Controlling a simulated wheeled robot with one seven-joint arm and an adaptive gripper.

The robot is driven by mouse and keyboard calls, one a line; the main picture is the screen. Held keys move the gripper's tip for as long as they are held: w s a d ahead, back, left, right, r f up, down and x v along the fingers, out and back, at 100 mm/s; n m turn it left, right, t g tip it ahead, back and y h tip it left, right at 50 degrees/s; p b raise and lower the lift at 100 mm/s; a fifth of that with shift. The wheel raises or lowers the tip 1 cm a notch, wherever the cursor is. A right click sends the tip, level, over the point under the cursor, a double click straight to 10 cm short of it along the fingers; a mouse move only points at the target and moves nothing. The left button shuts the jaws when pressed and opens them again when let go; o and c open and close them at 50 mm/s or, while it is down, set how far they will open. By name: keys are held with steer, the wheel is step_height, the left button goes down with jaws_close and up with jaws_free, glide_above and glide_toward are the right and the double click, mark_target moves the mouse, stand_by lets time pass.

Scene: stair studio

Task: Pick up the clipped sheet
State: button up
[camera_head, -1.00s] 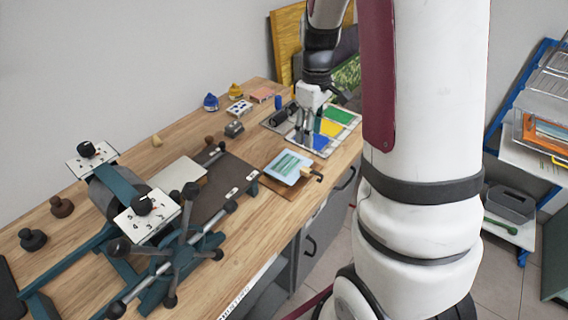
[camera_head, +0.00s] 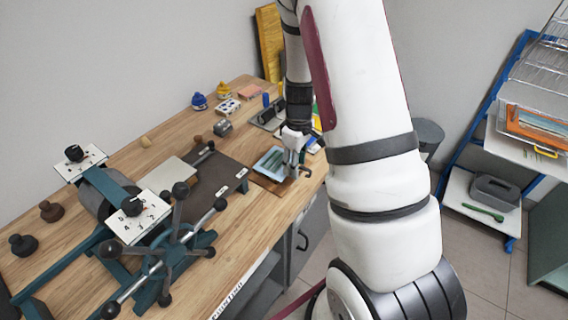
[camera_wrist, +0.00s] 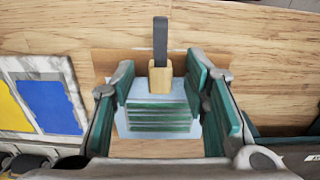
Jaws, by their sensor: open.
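The clipped sheet (camera_head: 267,157) is pale blue with green stripes. It lies on a small wooden board (camera_head: 265,182) at the bench's front edge, and also shows in the wrist view (camera_wrist: 155,112). A clip with a tan wooden block (camera_wrist: 160,78) and a dark handle (camera_wrist: 160,40) sits at its far edge in the wrist view. My gripper (camera_head: 292,172) is over the sheet's right part in the head view. In the wrist view its open fingers (camera_wrist: 162,84) stand on either side of the sheet and clip block. I cannot tell whether they touch the sheet.
A teal press with a spoked wheel (camera_head: 175,240) stands to the left on the bench, beside a dark flat bed (camera_head: 215,185). A tray with yellow and blue panels (camera_wrist: 45,100) lies beside the board. Ink pots (camera_head: 199,101) stand farther back. A blue-framed rack (camera_head: 485,120) is at right.

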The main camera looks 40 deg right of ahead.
steer(key=shift+f, duration=0.15)
steer(key=c, duration=0.9)
steer(key=shift+o, duration=0.2)
steer(key=shift+r, duration=0.95)
steer(key=shift+s+r+b, duration=0.3)
steer(key=shift+r, duration=0.65)
steer(key=s+r, duration=0.1)
steer(key=s, duration=1.4)
steer(key=shift+r+p, duration=3.1)
steer(key=shift+r, duration=1.55)
steer(key=s+d+r+p, duration=0.3)
steer(key=s+d+p, duration=0.1)
steer(key=s, duration=0.6)
steer(key=shift+p, duration=0.9)
